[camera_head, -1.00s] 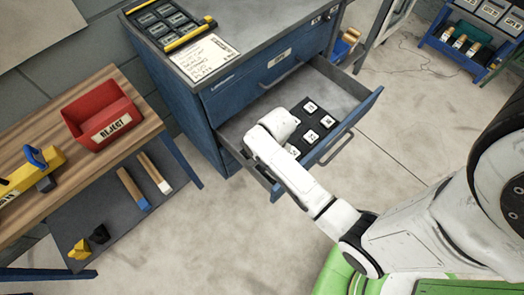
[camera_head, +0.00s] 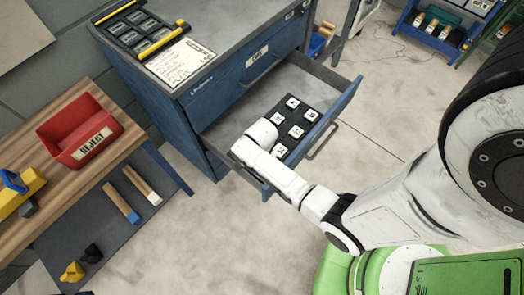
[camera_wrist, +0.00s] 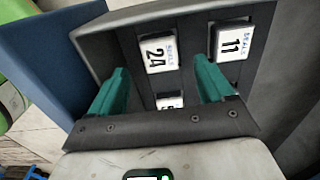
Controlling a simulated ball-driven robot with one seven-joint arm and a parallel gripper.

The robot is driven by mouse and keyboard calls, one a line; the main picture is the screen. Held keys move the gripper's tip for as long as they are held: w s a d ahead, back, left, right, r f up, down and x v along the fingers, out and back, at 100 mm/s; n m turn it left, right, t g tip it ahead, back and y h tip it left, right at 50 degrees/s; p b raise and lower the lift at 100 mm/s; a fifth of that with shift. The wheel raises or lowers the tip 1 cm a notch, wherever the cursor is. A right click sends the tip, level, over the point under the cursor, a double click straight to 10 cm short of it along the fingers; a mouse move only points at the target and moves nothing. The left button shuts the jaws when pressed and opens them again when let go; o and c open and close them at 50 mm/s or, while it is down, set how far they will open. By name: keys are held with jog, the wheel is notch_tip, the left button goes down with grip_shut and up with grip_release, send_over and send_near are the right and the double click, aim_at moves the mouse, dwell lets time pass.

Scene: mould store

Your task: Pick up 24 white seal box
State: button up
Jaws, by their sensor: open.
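The 24 white seal box (camera_wrist: 159,53) lies in the dark holder inside the drawer, in the wrist view. It is marked "24" and "SEALS" and sits beyond and between my two green fingertips. My gripper (camera_wrist: 160,85) is open and empty, its fingers spread to either side. In the head view my arm reaches into the open drawer (camera_head: 326,73), and my fingers are hidden behind the wrist. Several white boxes show in the dark holder (camera_head: 303,107) there, but I cannot read which is 24.
Box 11 (camera_wrist: 231,41) is right of box 24, close to the right finger. Another white box (camera_wrist: 169,102) shows partly between the fingers. The blue cabinet (camera_head: 205,110) stands behind the drawer. A red reject bin (camera_head: 80,130) stands on the wooden bench at left.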

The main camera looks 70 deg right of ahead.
notch_tip(320, 180, down, 5)
jog(key=shift+r+b, duration=0.1)
jog(key=shift+b, duration=0.3)
jog(key=c, duration=1.1)
jog(key=shift+c, duration=0.2)
